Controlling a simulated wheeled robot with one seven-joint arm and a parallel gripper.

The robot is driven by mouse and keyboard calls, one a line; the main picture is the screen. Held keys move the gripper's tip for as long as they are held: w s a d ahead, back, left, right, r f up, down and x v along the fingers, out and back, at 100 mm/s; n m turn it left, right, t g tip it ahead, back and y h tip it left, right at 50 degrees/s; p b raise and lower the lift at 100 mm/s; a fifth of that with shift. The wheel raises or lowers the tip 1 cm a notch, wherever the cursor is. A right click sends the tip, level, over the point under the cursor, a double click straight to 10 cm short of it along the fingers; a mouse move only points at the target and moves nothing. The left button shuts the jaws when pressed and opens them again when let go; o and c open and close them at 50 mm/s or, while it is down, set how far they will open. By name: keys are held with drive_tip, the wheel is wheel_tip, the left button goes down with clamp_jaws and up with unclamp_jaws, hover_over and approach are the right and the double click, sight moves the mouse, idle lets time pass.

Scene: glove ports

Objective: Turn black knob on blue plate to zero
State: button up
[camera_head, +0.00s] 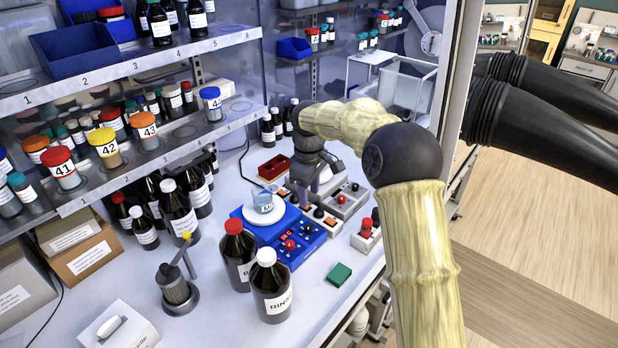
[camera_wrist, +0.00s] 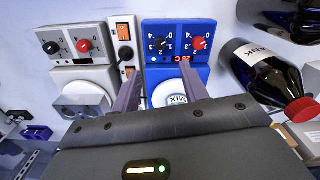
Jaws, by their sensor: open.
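The blue plate (camera_head: 252,222) is a stirrer-like box with a round white top and a sloped blue panel. In the wrist view its panel (camera_wrist: 180,28) carries a black knob (camera_wrist: 160,43) on the left and a red knob (camera_wrist: 199,43) on the right, each with a number scale. The setting of the black knob is too small to read surely. A beaker marked MIX (camera_head: 264,200) stands on the white top. My gripper (camera_wrist: 161,80) is open and empty, its fingers apart over the device, short of the black knob in the picture. In the head view my wrist hides part of the bench.
A grey unit (camera_wrist: 62,32) with its own black and red knobs sits left in the wrist view, with orange switches (camera_wrist: 124,32) between. Dark bottles, one labelled RINSE (camera_head: 272,290), stand near the blue plate. A green block (camera_head: 339,274) lies on the bench.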

wheel_tip(320, 180, up, 5)
drive_tip(key=shift+r, duration=0.15)
drive_tip(key=shift+d, duration=0.1)
drive_tip(key=s+d+f+m+t, duration=0.1)
drive_tip(key=s+d+m, duration=0.3)
drive_tip(key=s, duration=0.5)
drive_tip(key=s+d+f+m, duration=0.4)
drive_tip(key=s+d, duration=0.3)
drive_tip(key=s, duration=0.2)
drive_tip(key=s+d+f+m+t, duration=0.1)
drive_tip(key=s+d+f+m, duration=0.2)
drive_tip(key=s+d, duration=0.3)
drive_tip(key=s+m, duration=0.1)
drive_tip(key=s, duration=0.2)
drive_tip(key=shift+d+f+m+t, duration=0.25)
drive_tip(key=shift+d+m+t, duration=0.05)
drive_tip(key=shift+d+m, duration=0.1)
